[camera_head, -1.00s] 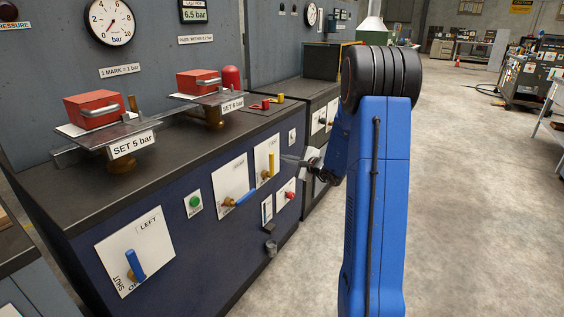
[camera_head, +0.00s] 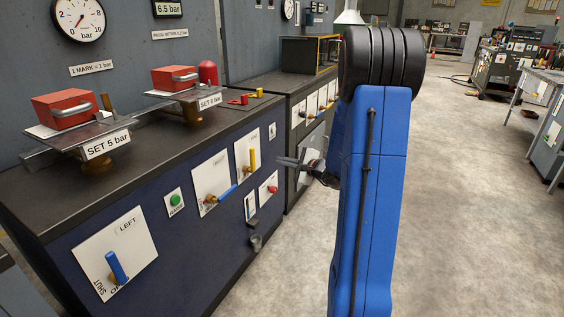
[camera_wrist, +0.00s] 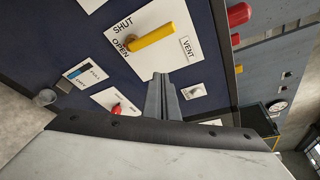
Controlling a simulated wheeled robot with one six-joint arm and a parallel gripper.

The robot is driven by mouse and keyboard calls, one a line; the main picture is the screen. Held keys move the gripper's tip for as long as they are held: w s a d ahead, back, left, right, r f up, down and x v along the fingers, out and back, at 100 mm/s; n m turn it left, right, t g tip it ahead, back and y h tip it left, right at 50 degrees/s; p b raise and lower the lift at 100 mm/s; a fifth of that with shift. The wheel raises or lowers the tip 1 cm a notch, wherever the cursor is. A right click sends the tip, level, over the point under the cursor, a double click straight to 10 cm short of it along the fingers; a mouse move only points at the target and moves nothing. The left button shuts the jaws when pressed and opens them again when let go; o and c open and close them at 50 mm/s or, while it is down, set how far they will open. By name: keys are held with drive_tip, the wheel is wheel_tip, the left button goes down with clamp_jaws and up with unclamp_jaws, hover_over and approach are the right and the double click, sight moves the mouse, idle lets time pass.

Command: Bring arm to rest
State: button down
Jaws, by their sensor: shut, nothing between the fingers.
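My blue arm (camera_head: 372,200) stands upright on the right of the head view, folded at its black elbow joint. My gripper (camera_head: 284,161) points left from behind the arm, a little out from the front panel of the dark blue bench. In the wrist view my gripper (camera_wrist: 162,80) has its fingers together with nothing between them. Beyond the fingertips is a white VENT plate with a yellow lever (camera_wrist: 152,34). A red knob (camera_wrist: 124,109) is to the left of the fingers. Whether the fingers touch the panel cannot be told, but they appear apart from it.
The bench (camera_head: 45,225) runs along the left, with two red weights (camera_head: 68,108) on its top plates. Blue levers (camera_head: 117,267) and a green button (camera_head: 174,200) are on its front. Open concrete floor (camera_head: 450,220) lies to the right, with a table (camera_head: 537,85) at the far right.

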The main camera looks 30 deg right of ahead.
drive_tip(key=s+a+r+n+g+y, duration=0.25)
drive_tip(key=s+a+n, duration=0.2)
drive_tip(key=a, duration=0.45)
drive_tip(key=s+a+r+n+g+y, duration=0.1)
drive_tip(key=s+a+r+n+g, duration=0.3)
drive_tip(key=a, duration=0.6)
drive_tip(key=s+a+n+g+y, duration=0.25)
drive_tip(key=s+a, duration=0.35)
drive_tip(key=a, duration=0.3)
drive_tip(key=s+a+f+n+g+h, duration=0.15)
drive_tip(key=s+n, duration=0.25)
drive_tip(key=s, duration=0.4)
drive_tip(key=s+a+n+g+h, duration=0.1)
drive_tip(key=s+a+n+h, duration=0.2)
drive_tip(key=s, duration=0.4)
drive_tip(key=s+d+n+h, duration=0.4)
drive_tip(key=s+d, duration=0.1)
drive_tip(key=s, duration=0.5)
drive_tip(key=shift+d+r+t+h, duration=0.35)
drive_tip(key=shift+d+r+t, duration=0.05)
drive_tip(key=shift+r+t, duration=0.05)
